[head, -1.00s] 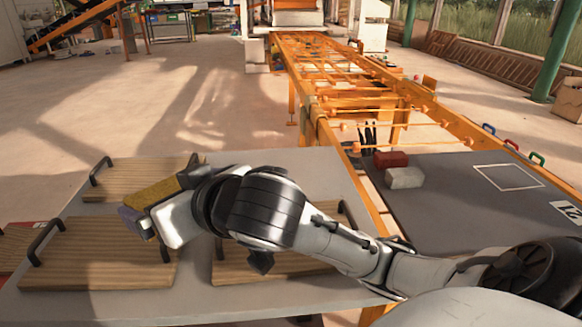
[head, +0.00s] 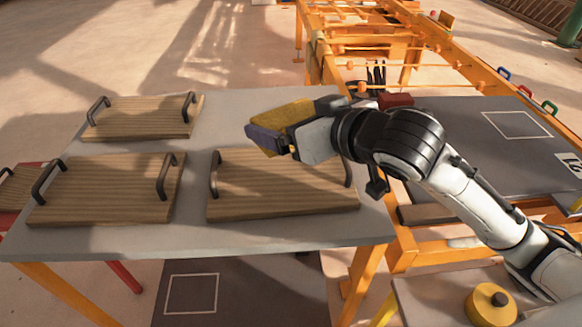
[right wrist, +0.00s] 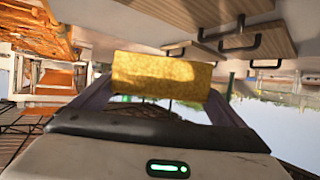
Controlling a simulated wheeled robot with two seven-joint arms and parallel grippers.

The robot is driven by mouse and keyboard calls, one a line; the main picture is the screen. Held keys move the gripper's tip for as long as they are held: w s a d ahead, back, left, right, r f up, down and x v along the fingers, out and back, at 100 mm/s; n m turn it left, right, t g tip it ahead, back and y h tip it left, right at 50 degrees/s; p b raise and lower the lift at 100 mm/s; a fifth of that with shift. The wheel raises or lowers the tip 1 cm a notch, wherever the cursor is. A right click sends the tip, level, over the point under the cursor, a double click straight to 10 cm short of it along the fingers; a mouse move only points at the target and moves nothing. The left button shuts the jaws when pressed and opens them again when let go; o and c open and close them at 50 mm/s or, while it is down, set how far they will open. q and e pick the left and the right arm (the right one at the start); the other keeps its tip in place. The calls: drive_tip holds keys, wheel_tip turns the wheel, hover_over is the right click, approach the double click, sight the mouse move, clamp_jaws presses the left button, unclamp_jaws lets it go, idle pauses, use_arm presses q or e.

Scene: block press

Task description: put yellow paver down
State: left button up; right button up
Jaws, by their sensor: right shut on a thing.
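The yellow paver (head: 283,115) is held in my right gripper (head: 272,130), above the near right wooden board (head: 280,190) on the grey table. In the right wrist view the paver (right wrist: 162,76) sits between the two purple fingers, which are shut on it. In the head view the near finger covers part of the paver. A gap under the paver cannot be measured, but it looks raised off the board. My left gripper is in neither view.
Two more handled boards lie on the grey table (head: 230,235): one far left (head: 140,120), one near left (head: 110,190). Their black handles stand up. An orange roller frame (head: 400,50) stands behind. A dark mat (head: 490,150) lies right, with a red block (head: 395,100).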

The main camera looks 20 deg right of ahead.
sight(280, 174)
drive_tip(key=shift+w+a+f+n+y+p, duration=0.15)
drive_tip(key=shift+w+a+n+y+p, duration=0.15)
drive_tip(key=shift+w+n+y, duration=0.2)
drive_tip(key=shift+w+a+f+n+y+p, duration=0.15)
drive_tip(key=shift+w+a+n+y+p, duration=0.1)
drive_tip(key=shift+w+n+y, duration=0.2)
drive_tip(key=shift+n+g+y, duration=0.45)
drive_tip(key=shift+g+y, duration=0.15)
drive_tip(key=shift+y, duration=0.05)
drive_tip(key=f, duration=0.3)
drive_tip(key=w+f, duration=0.1)
drive_tip(key=f, duration=0.3)
drive_tip(key=f+b, duration=0.1)
drive_tip(key=f, duration=0.2)
drive_tip(key=shift+w+f, duration=0.15)
drive_tip(key=shift+f, duration=0.2)
drive_tip(key=shift+r, duration=0.1)
drive_tip(key=o, duration=1.3)
drive_tip(key=shift+f, duration=0.4)
drive_tip(key=shift+o, duration=0.8)
drive_tip(key=shift+r, duration=0.25)
drive_tip(key=v, duration=1)
drive_tip(key=shift+s+d+f, duration=0.1)
drive_tip(key=shift+s+d, duration=0.1)
drive_tip(key=shift+v, duration=0.8)
